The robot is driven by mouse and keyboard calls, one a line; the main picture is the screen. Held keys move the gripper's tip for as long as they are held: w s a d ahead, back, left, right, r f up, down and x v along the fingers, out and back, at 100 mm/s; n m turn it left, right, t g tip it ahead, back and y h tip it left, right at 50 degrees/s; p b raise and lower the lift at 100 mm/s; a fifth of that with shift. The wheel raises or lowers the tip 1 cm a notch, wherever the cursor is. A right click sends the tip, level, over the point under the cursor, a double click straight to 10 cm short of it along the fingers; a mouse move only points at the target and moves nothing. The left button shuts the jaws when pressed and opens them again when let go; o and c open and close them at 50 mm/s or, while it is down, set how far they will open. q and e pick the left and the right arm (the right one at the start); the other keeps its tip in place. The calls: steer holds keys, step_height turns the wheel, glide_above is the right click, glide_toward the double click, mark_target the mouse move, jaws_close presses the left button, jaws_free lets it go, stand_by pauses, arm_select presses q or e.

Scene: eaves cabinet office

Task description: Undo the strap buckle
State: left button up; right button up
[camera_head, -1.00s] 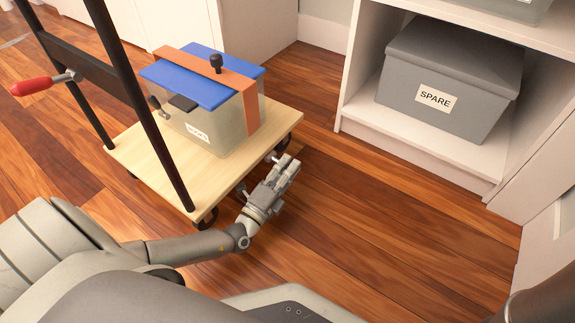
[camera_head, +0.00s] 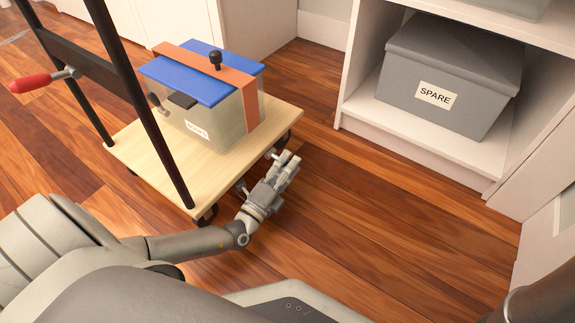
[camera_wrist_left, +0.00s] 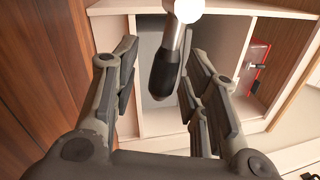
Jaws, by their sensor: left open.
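An orange strap (camera_head: 249,108) runs over the blue lid (camera_head: 190,84) and down the front of a clear box (camera_head: 212,128) on a wooden cart. A black knob (camera_head: 215,59) stands on the strap on top of the lid. A dark latch (camera_head: 183,100) sits at the lid's front edge. My left gripper (camera_head: 289,159) is open beside the cart's right edge, below and right of the box, apart from the strap. In the left wrist view, a black handle with a metal stem (camera_wrist_left: 166,68) shows between the open fingers; I cannot tell whether they touch it. My right gripper is out of view.
The cart's deck (camera_head: 140,152) carries the box, and black posts (camera_head: 150,110) with a red-handled lever (camera_head: 35,83) rise at its left. A grey SPARE bin (camera_head: 448,80) sits in a white shelf (camera_head: 420,135) at right. Wooden floor (camera_head: 370,220) between is clear.

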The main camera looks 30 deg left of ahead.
arm_select(q)
steer(key=shift+s, duration=0.1)
steer(key=v, duration=1.2)
